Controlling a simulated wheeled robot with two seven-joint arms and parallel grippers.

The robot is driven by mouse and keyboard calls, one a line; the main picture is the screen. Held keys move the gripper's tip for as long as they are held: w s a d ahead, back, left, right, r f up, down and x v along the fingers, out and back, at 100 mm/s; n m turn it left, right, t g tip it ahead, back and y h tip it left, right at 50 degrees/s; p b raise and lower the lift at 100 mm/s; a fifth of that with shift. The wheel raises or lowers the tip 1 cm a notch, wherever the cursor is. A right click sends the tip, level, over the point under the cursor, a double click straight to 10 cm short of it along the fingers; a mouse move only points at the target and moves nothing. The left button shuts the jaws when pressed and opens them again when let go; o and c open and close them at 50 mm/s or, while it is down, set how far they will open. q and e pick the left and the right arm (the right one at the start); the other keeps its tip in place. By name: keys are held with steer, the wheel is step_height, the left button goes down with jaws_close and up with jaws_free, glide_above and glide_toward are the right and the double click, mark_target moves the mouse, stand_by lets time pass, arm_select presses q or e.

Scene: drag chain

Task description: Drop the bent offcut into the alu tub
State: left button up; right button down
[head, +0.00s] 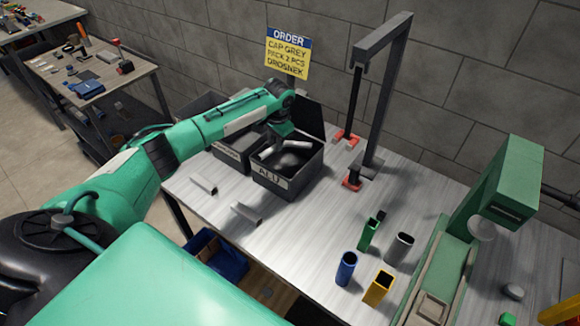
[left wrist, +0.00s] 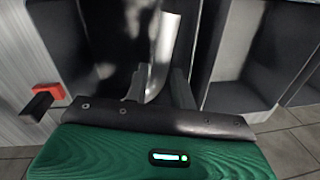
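The alu tub (head: 270,178), a dark grey bin labelled ALU, stands on the bench; its walls also show in the left wrist view (left wrist: 222,45). My left gripper (head: 284,132) is over the tub, pointing down. In the left wrist view its two fingers (left wrist: 158,88) are apart. A shiny, curved metal piece (left wrist: 164,45), seemingly the bent offcut, shows between and beyond them, with no clear grip on it. In the head view light metal pieces (head: 298,145) show at the tub's opening under the gripper. My right gripper is out of view.
A second grey bin (head: 232,150) stands left of the tub. Two short metal profiles (head: 203,184) lie on the bench in front. A dark frame (head: 372,110) with red feet stands behind right. Coloured tubes (head: 347,268) and a green machine (head: 490,190) are further right.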

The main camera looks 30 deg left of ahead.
arm_select(q)
steer(key=o, duration=0.3)
steer(key=shift+r, duration=0.1)
step_height(320, 180, up, 14)
steer(key=d+b, duration=0.1)
steer(key=b, duration=0.2)
steer(key=shift+s+d+f, duration=0.25)
steer(key=shift+d, duration=0.1)
steer(key=shift+f, duration=0.15)
